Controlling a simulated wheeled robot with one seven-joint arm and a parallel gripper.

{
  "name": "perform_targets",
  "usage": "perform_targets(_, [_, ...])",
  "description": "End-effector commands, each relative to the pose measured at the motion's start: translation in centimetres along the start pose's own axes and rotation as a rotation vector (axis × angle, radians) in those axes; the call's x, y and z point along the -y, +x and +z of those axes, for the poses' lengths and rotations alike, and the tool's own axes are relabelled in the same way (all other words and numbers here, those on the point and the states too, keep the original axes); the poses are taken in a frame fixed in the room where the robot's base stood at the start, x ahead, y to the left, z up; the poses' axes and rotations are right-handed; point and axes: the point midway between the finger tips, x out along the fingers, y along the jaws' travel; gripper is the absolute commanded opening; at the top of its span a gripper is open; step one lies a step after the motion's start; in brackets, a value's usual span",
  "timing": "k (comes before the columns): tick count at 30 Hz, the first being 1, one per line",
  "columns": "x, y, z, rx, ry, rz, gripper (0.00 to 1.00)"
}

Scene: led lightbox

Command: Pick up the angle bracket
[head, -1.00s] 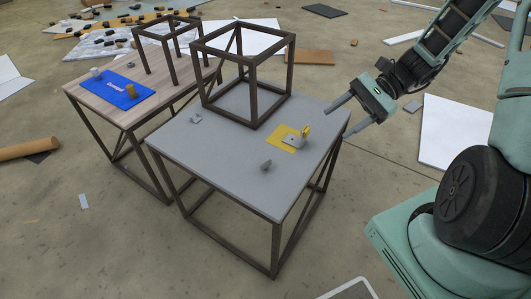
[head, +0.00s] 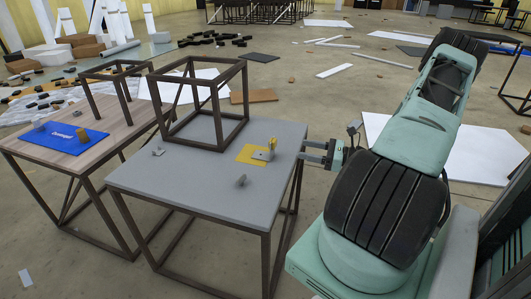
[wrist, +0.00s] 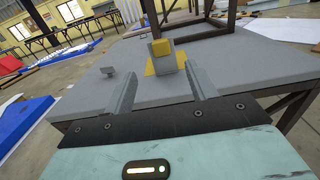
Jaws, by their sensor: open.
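A small grey piece with a yellow upright part, which looks like the angle bracket (head: 262,155), sits on a yellow sheet (head: 247,155) near the right edge of the grey table (head: 190,180). In the wrist view the bracket (wrist: 180,60) shows between and beyond the fingertips, with its yellow part on top. My gripper (head: 304,151) is open and empty at the table's right edge, pointing left towards the bracket, apart from it. The gripper also shows in the wrist view (wrist: 161,72), its two fingers spread.
A small grey part (head: 241,181) stands near the table's front, and another (head: 158,151) at its left. A dark open cube frame (head: 243,105) stands at the back. A wooden table (head: 30,150) with a blue mat (head: 60,143) is at left.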

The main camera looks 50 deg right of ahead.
Motion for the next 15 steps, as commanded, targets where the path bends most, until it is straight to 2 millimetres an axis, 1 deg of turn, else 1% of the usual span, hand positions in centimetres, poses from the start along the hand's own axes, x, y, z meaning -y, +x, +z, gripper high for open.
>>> perform_targets(1, [-0.1,1.2,-0.1,0.001,0.001,0.005,0.56])
perform_targets(3, [-0.1,2.7,-0.1,0.0,0.0,0.005,0.56])
perform_targets(9, [-0.1,6.5,-0.1,-0.001,0.0,0.006,0.56])
perform_targets(12, [-0.1,7.6,-0.1,-0.001,0.0,0.004,0.56])
perform_targets(15, [-0.1,8.2,0.0,-0.001,0.0,0.004,0.56])
